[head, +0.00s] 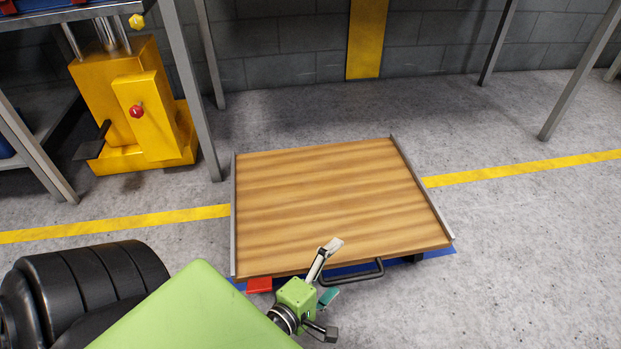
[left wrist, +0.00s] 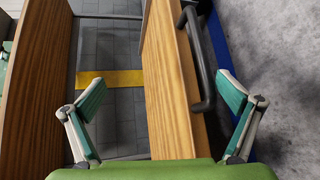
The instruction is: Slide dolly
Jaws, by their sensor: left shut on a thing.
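The dolly has a flat wooden deck (head: 330,200) with grey metal side rails, low on the floor in the head view. A dark bar handle (head: 355,274) sticks out from its near edge, and blue shows beneath. My left gripper (head: 326,291) is at that near edge, just left of the handle, with one finger reaching up over the deck. In the left wrist view, the wooden edge (left wrist: 170,80) and the dark handle (left wrist: 200,60) lie between the two widely set fingers. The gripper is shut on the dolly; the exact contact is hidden. My right gripper is out of view.
A red block or pedal (head: 259,285) shows under the dolly's near left edge. A yellow machine (head: 140,110) stands at the back left, by grey metal legs. A yellow floor line (head: 520,168) runs either side of the dolly. The floor at right is clear.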

